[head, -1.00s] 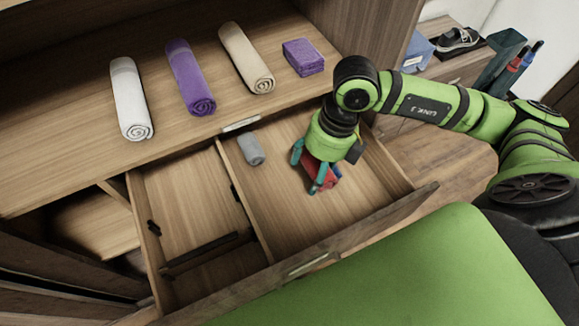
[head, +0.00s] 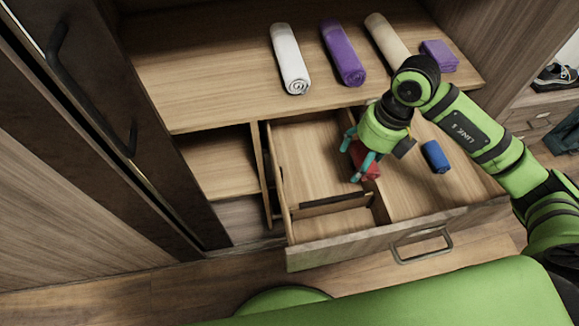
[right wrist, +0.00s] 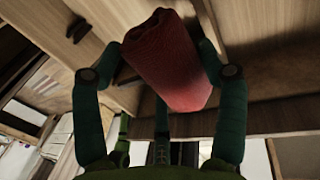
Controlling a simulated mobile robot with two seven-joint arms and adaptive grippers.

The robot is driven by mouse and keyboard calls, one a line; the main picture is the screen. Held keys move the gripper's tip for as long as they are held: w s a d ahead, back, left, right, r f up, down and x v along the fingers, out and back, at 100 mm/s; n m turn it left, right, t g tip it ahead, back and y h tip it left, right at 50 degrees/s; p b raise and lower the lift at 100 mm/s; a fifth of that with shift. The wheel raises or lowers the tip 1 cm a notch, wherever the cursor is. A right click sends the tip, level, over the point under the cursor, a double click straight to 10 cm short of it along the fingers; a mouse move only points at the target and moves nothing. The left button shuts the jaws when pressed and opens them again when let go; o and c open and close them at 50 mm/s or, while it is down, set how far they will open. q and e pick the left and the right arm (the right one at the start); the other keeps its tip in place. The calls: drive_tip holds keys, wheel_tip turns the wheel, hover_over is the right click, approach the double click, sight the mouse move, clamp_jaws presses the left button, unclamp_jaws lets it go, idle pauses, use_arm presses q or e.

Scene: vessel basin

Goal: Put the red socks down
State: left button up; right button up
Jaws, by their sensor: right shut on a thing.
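The red socks (head: 368,171), a rolled red bundle, are held in my right gripper (head: 358,160) over the middle of the open drawer (head: 345,243). In the right wrist view the red socks (right wrist: 165,60) sit between the teal fingers, which are shut on them. In the head view the gripper and socks hide part of the drawer's divider. I cannot tell how high the socks are above the drawer floor. My left gripper is not in view.
A blue roll (head: 435,157) lies in the drawer's right compartment. A low dark divider (head: 335,201) crosses the left part. On the shelf above lie a white roll (head: 290,60), a purple roll (head: 343,54), a beige roll (head: 386,36) and a folded purple cloth (head: 439,55).

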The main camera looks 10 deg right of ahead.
drive_tip(key=w+a+f+p, duration=0.1)
drive_tip(key=w+a+f, duration=0.1)
drive_tip(key=a+f, duration=0.3)
drive_tip(key=p, duration=0.1)
hover_over(298, 188)
drive_tip(key=shift+d+f, duration=0.2)
drive_tip(key=shift+f, duration=0.3)
drive_tip(key=shift+d+f, duration=0.2)
drive_tip(key=shift+f, duration=0.25)
drive_tip(key=shift+a+f, duration=0.1)
drive_tip(key=shift+f, duration=0.15)
drive_tip(key=x, duration=0.3)
drive_tip(key=shift+d+f+p, duration=0.2)
drive_tip(key=shift+d+p, duration=0.1)
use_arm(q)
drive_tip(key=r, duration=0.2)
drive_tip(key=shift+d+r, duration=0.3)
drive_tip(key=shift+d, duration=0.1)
use_arm(e)
drive_tip(key=shift+f, duration=0.25)
drive_tip(key=shift+f, duration=0.2)
drive_tip(key=o, duration=1)
drive_tip(key=shift+c, duration=0.2)
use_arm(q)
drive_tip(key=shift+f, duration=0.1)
